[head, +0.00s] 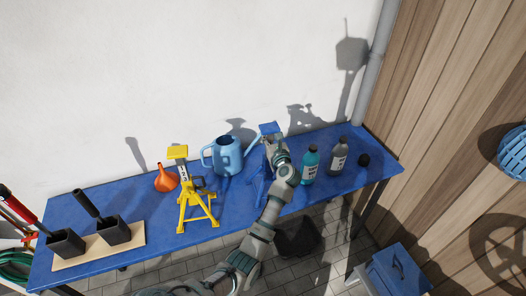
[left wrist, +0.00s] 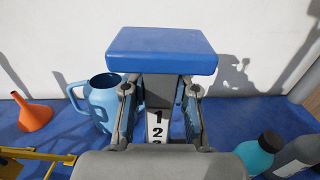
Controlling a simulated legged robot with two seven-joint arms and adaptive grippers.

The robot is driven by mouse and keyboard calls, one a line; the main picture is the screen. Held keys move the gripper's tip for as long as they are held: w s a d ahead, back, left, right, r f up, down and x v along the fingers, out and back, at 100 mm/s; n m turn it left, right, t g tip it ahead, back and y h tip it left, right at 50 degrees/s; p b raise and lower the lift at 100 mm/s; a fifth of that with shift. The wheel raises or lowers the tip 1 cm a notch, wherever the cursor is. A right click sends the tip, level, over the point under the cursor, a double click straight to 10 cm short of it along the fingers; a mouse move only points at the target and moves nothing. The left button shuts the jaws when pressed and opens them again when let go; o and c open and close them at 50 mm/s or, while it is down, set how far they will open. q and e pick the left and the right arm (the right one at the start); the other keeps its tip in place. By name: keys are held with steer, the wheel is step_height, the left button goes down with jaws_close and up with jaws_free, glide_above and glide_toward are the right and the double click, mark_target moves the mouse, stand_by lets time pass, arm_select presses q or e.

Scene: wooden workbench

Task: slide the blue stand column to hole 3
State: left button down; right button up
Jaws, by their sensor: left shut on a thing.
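The blue stand's column shows in the left wrist view as a pale strip (left wrist: 157,128) with a 1, a 2 and part of a lower number. Its flat blue top plate (left wrist: 163,52) sits above my fingers and also shows in the head view (head: 269,128). My left gripper (left wrist: 160,103) is shut on the column just under this plate, one finger on each side. In the head view my left gripper (head: 273,147) and arm hide most of the column. The stand's blue legs (head: 258,188) show beside my arm. The holes cannot be made out. My right gripper is not in view.
A yellow stand (head: 184,196), an orange funnel (head: 166,178) and a blue watering can (head: 227,156) are to the left. A teal bottle (head: 309,166) and a grey bottle (head: 338,156) stand close on the right. The blue bench (head: 155,215) has bare room at its front.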

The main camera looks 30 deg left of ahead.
arm_select(q)
steer(key=shift+w+d, duration=0.1)
steer(key=shift+w, duration=0.1)
steer(key=shift+w+d+f, duration=0.1)
steer(key=shift+w+f, duration=0.3)
steer(key=shift+w, duration=0.25)
steer(key=c, duration=1)
jaws_free()
steer(key=shift+o, duration=0.6)
steer(key=shift+s+r, duration=0.1)
steer(key=shift+s, duration=0.1)
steer(key=shift+s+d, duration=0.15)
steer(key=shift+s, duration=0.05)
steer(key=v, duration=1.1)
steer(key=shift+d, duration=0.2)
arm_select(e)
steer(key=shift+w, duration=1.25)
